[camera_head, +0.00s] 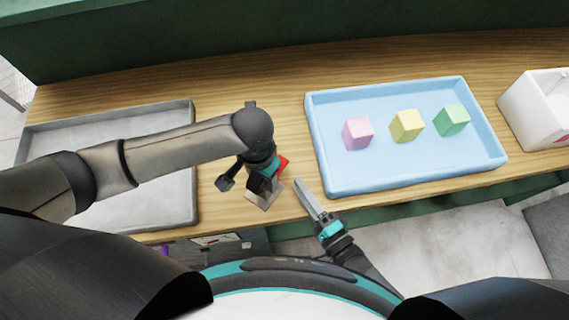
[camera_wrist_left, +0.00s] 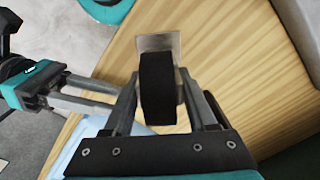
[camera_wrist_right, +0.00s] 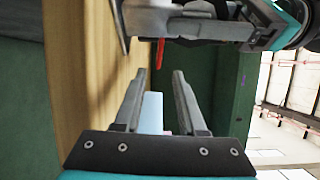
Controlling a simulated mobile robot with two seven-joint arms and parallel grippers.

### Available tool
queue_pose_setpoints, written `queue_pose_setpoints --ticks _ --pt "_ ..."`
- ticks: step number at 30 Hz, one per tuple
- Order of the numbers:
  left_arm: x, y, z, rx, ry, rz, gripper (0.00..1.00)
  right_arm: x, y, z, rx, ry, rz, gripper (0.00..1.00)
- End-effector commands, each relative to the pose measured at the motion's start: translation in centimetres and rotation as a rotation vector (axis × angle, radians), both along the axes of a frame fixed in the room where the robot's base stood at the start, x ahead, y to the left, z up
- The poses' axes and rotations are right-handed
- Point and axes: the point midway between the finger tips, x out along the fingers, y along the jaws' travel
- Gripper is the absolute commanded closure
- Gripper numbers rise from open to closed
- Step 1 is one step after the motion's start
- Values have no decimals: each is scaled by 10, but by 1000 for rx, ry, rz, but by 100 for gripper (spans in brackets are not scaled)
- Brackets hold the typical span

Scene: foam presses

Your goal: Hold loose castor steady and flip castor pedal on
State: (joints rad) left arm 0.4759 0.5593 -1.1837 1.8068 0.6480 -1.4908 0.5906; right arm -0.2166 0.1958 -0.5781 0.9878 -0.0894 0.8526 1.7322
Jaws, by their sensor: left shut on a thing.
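The castor has a black wheel (camera_wrist_left: 158,90) and a grey metal plate (camera_head: 259,198) resting at the table's front edge. Its red pedal (camera_head: 283,163) sticks out on the right side in the head view, and the pedal also shows in the right wrist view (camera_wrist_right: 160,54). My left gripper (camera_wrist_left: 158,100) is shut on the castor, with one finger on each side of the wheel. It covers much of the castor in the head view. My right gripper (camera_head: 305,193) is open and empty, to the right of the castor and apart from it. Its fingers show apart in the right wrist view (camera_wrist_right: 157,90).
A blue tray (camera_head: 318,150) with a pink, a yellow and a green block lies right of the castor. A grey metal tray (camera_head: 180,215) is at the left, under my left arm. A white bin (camera_head: 520,100) stands at the far right. The wooden table (camera_head: 285,110) is clear behind the castor.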

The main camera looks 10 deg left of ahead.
Motion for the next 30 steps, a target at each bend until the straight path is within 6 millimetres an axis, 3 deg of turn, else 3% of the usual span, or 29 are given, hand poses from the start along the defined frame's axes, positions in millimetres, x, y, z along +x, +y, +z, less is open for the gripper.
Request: queue_pose_setpoints --ticks 6,12,26,30 --pt "1 0 1 -1 -2 0 100 38 30 0 0 -3 0 60" --pt "1 0 1 -1 -2 0 100 55 43 -2 -3 -1 -1 60" --pt "1 0 1 -1 -2 0 100 61 49 -2 -4 -1 0 60" --pt "1 0 1 -1 -2 0 100 61 49 -2 -4 -1 0 76"
